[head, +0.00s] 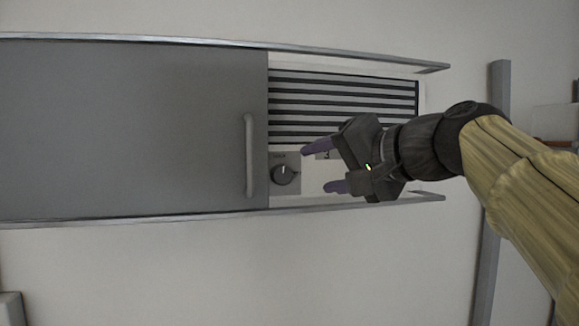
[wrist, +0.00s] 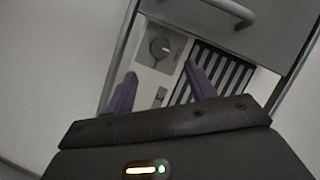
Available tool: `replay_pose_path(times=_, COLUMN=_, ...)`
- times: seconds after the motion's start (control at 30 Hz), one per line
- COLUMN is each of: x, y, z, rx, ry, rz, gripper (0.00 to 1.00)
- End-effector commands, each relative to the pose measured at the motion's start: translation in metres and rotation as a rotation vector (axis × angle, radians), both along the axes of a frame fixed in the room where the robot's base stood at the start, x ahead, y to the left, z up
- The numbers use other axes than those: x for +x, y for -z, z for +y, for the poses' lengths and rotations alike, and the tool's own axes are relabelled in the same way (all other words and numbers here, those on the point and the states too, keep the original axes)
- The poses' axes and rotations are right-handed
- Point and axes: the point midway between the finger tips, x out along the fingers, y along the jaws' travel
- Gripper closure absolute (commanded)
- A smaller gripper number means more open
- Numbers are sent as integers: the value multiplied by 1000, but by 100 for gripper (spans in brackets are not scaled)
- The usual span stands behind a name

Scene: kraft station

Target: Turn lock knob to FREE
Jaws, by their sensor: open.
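The lock knob (head: 284,175) is a round dark knob with a light pointer mark, on a small grey plate just right of the grey door's handle. Its label is too small to read fully. In the wrist view the knob (wrist: 160,47) shows beyond and between the fingertips. My gripper (head: 317,170) is open and empty, with its two purple fingers pointing toward the knob from the right. The fingers are apart from the knob. My gripper also shows in the wrist view (wrist: 161,70).
A grey sliding door (head: 130,125) with a vertical handle (head: 250,155) fills the left, between metal rails (head: 150,218) above and below. A striped vent panel (head: 340,95) lies above the knob. A grey post (head: 490,230) stands at right.

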Motion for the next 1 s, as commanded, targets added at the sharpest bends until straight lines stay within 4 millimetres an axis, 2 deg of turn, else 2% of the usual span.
replay_pose_path(times=0.3, x=43, y=9, z=36, rx=1, ry=-3, rz=4, gripper=45)
replay_pose_path(times=0.5, x=64, y=16, z=54, rx=0, ry=-3, rz=3, gripper=45)
replay_pose_path(times=0.87, x=70, y=20, z=59, rx=0, ry=-1, rz=0, gripper=45)
replay_pose_path(times=0.9, x=70, y=20, z=60, rx=-1, ry=-2, rz=0, gripper=47)
replay_pose_path(times=1.0, x=69, y=20, z=60, rx=0, ry=-4, rz=0, gripper=66)
